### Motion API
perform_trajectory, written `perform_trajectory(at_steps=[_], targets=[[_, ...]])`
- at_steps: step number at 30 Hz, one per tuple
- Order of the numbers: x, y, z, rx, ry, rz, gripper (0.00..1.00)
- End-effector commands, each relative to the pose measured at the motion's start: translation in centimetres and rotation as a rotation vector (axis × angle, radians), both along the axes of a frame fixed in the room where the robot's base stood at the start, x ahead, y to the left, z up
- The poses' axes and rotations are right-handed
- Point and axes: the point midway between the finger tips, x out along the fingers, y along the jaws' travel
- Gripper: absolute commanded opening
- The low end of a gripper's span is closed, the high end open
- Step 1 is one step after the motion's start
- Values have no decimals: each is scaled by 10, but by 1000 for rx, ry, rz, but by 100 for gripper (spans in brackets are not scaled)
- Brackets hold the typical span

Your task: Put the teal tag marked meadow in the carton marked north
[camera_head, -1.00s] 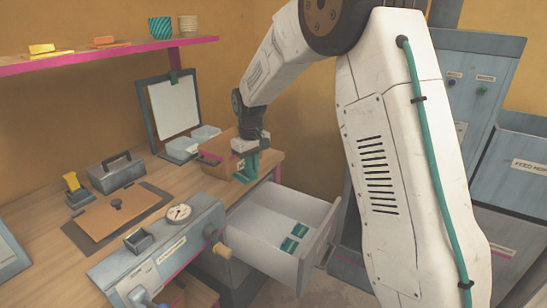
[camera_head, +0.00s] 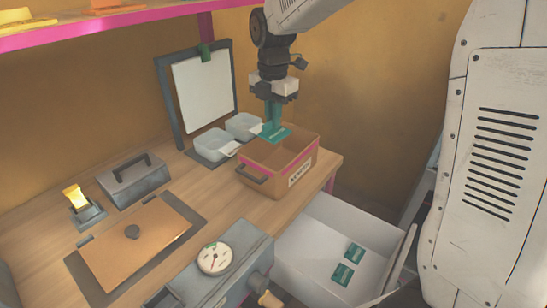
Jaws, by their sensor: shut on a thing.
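My gripper (camera_head: 275,122) is shut on a teal tag (camera_head: 275,133) and holds it above the back left part of a brown carton. The tag's marking is too small to read. The carton (camera_head: 262,184) has a pink band, a dark handle and a white label that seems to read NORTH. It stands at the right end of the wooden bench, and the visible part of its inside looks empty. Two other teal tags (camera_head: 355,251) (camera_head: 343,274) lie in the open white drawer (camera_head: 310,265) below; their markings are not legible.
Two pale trays (camera_head: 213,143) (camera_head: 243,126) stand close to the carton's left. A clipboard stand (camera_head: 203,92) rises behind them. A grey box with a handle (camera_head: 133,180), an orange plate (camera_head: 135,245) and a dial gauge (camera_head: 215,258) occupy the bench. A pink-edged shelf (camera_head: 90,28) hangs upper left.

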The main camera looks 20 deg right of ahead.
Motion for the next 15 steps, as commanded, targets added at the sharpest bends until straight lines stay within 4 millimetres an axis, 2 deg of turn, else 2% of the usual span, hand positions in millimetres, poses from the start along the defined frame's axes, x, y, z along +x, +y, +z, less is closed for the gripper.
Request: perform_trajectory(at_steps=[2, 5, 15], targets=[[-2, -1, -1, 0, 0, 35, 0], [-3, -3, -16, 0, 4, 45, 0], [-4, -7, -105, 0, 6, 38, 0]])
